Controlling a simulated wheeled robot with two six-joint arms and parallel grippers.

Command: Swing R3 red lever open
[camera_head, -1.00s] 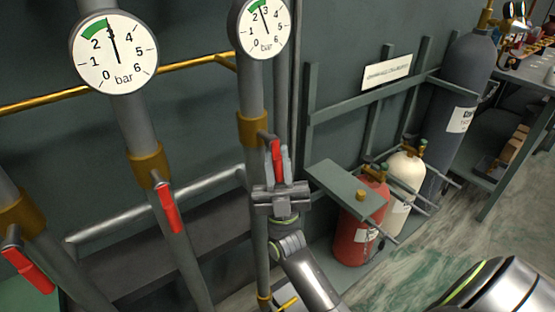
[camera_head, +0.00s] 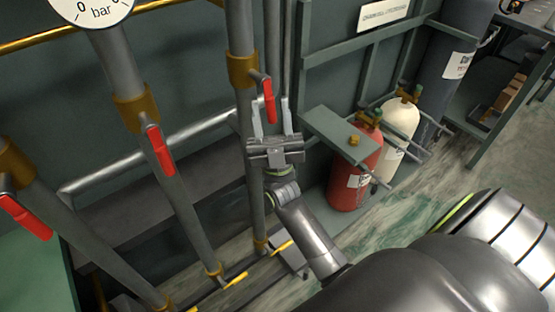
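Three red levers hang on grey vertical pipes: one at the left edge (camera_head: 26,217), a middle one (camera_head: 160,149) and a right one (camera_head: 269,101). No R3 label is legible. The right lever points down from the valve at the brass collar (camera_head: 242,71). My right gripper (camera_head: 271,106) points up at this lever. Its two fingers are spread, one on each side of the lever in the picture, with visible gaps. Whether the lever is truly between them in depth, I cannot tell. My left gripper is not in view.
A red cylinder (camera_head: 352,180) and a cream cylinder (camera_head: 398,125) stand in a green rack (camera_head: 335,131) right of the gripper. A dark grey cylinder (camera_head: 452,75) stands behind. Yellow-handled valves (camera_head: 236,279) sit low on the pipes. A gauge (camera_head: 90,10) is cut off above.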

